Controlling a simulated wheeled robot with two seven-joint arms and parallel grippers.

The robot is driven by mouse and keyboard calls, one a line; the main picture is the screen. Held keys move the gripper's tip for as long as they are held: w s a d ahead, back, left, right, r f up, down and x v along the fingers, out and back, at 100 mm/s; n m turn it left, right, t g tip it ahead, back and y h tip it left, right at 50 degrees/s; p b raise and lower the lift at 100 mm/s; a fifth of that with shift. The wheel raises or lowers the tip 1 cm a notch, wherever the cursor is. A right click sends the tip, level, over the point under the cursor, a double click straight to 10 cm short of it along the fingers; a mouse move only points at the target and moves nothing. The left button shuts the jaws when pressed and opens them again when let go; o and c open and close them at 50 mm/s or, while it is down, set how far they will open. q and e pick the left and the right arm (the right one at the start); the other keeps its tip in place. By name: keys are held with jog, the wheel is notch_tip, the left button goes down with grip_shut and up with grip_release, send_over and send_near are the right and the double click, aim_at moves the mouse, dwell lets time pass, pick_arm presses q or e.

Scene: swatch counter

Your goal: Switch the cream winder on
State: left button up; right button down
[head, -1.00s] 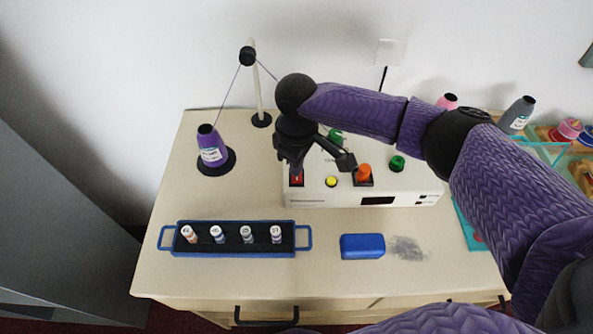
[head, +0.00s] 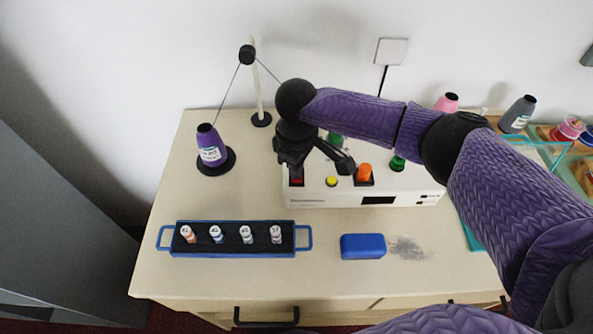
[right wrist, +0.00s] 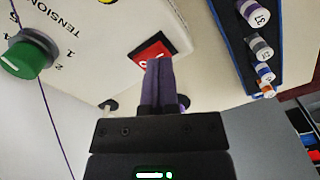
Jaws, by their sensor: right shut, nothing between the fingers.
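The cream winder (head: 412,188) is a long box on the counter, with a red rocker switch (head: 296,181) near its left end. In the right wrist view the red switch (right wrist: 150,52) has white marks and is partly hidden behind the fingers. My right gripper (head: 294,166) is shut and empty, with its fingertips over the switch. In the right wrist view the shut fingers (right wrist: 160,64) overlap the switch's lower edge. I cannot tell whether they touch it or which way the rocker is tipped. My left gripper is not in view.
A yellow button (head: 331,182), an orange knob (head: 364,173) and green knobs sit right of the switch. A purple thread cone (head: 210,148) stands left, its thread running over a post. A blue rack (head: 215,253) with several small spools and a blue block (head: 362,246) lie in front.

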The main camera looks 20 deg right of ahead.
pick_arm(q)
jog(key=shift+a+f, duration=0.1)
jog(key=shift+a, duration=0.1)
pick_arm(e)
jog(key=shift+f, duration=0.2)
jog(key=shift+f, duration=0.1)
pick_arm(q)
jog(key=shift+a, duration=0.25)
pick_arm(e)
jog(key=shift+f, duration=0.1)
